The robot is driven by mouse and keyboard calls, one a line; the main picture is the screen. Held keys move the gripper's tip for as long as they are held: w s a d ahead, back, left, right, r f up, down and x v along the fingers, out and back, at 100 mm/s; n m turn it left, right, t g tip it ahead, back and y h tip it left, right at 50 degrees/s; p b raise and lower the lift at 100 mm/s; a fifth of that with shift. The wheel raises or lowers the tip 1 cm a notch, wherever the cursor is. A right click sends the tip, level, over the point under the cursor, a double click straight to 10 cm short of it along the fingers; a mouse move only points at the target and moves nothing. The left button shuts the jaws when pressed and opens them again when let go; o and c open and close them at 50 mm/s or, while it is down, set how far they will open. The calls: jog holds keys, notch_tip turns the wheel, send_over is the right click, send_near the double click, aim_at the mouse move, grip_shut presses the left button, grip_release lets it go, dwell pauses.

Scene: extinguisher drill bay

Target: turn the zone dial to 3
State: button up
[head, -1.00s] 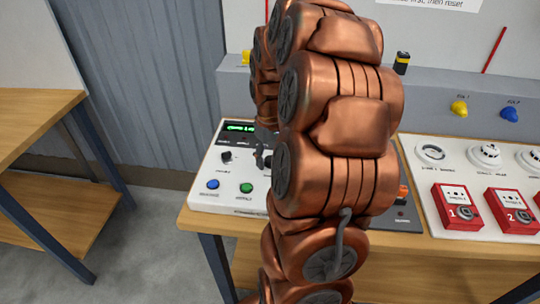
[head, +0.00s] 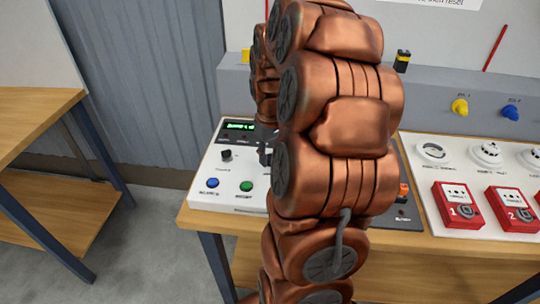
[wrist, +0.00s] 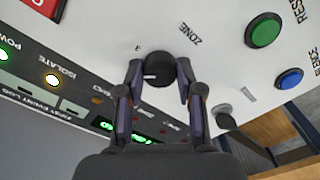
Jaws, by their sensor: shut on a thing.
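The zone dial (wrist: 158,70) is a round black knob with a white pointer line, on a white panel (wrist: 215,50) beside the printed word ZONE. My gripper (wrist: 158,84) has its two fingers closed on either side of the dial in the wrist view. The dial's number marks are too small or hidden to read. In the head view my gripper (head: 265,150) shows only partly at the panel, and my copper arm hides the dial.
A green button (wrist: 263,31) and a blue button (wrist: 289,78) sit near the dial, with another dark knob (head: 226,155) on the panel. A lit green display (head: 240,126) is at the panel's top. Red call points (head: 458,206) stand to the right.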

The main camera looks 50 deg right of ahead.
aim_at(271, 157)
jog(key=m+b, duration=0.3)
jog(key=shift+d+f+b, duration=0.1)
jog(key=shift+f+b, duration=0.1)
jog(key=shift+b, duration=0.1)
jog(key=m+b, duration=0.1)
jog(key=m, duration=0.1)
jog(key=shift+m+b, duration=0.35)
jog(key=shift+m, duration=0.05)
jog(key=shift+r+m+b, duration=0.2)
jog(key=shift+m+b, duration=0.45)
jog(key=shift+m, duration=0.75)
jog(key=o, duration=1.2)
jog(key=shift+r, duration=6)
jog(key=shift+s, duration=0.1)
